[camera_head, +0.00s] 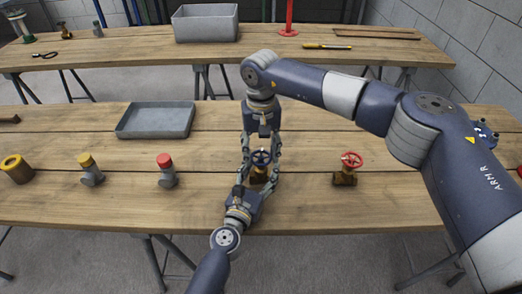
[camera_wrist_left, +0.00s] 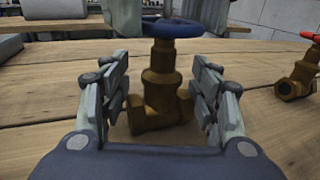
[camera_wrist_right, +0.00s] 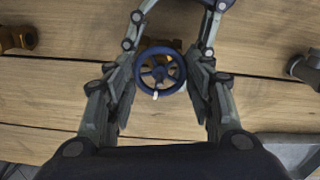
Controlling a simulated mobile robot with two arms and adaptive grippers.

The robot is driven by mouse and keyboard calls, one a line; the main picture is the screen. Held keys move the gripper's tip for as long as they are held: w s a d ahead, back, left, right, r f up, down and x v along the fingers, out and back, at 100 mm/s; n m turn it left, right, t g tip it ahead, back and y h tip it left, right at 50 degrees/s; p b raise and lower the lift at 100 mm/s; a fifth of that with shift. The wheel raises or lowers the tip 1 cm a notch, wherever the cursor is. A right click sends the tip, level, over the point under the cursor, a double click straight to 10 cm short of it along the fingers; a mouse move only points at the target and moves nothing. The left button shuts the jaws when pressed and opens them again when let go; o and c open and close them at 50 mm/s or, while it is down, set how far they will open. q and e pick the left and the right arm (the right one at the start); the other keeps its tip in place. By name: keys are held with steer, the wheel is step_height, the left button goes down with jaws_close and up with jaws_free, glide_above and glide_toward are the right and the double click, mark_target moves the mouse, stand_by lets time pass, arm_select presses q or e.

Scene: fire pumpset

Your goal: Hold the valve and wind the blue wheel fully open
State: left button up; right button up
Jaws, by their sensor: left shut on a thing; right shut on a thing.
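The brass valve (camera_wrist_left: 160,90) with a blue handwheel (camera_wrist_right: 141,72) stands upright on the near table. The wheel also shows in the head view (camera_head: 261,157). My left gripper (camera_head: 255,184) comes from the near side, low, with its fingers on both sides of the brass body, shut on it. My right gripper (camera_head: 261,150) reaches down from above, its fingers either side of the blue wheel, shut on it. In the right wrist view a small white mark on the wheel points toward the picture's bottom. The fingers' exact contact is hard to see.
A second brass valve with a red wheel (camera_head: 351,160) stands to the right. Red-capped (camera_head: 166,168) and yellow-capped (camera_head: 90,169) fittings and a yellow-topped cylinder (camera_head: 17,168) stand left. A grey tray (camera_head: 155,133) lies behind. The back table (camera_head: 130,46) holds a grey bin (camera_head: 206,22).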

arm_select(q)
steer(key=shift+r, duration=0.15)
stand_by(0.4)
arm_select(e)
steer(key=o, duration=1.1)
steer(key=shift+c, duration=0.2)
steer(key=shift+r, duration=0.15)
step_height(320, 180, up, 12)
arm_select(q)
steer(key=o, duration=1.5)
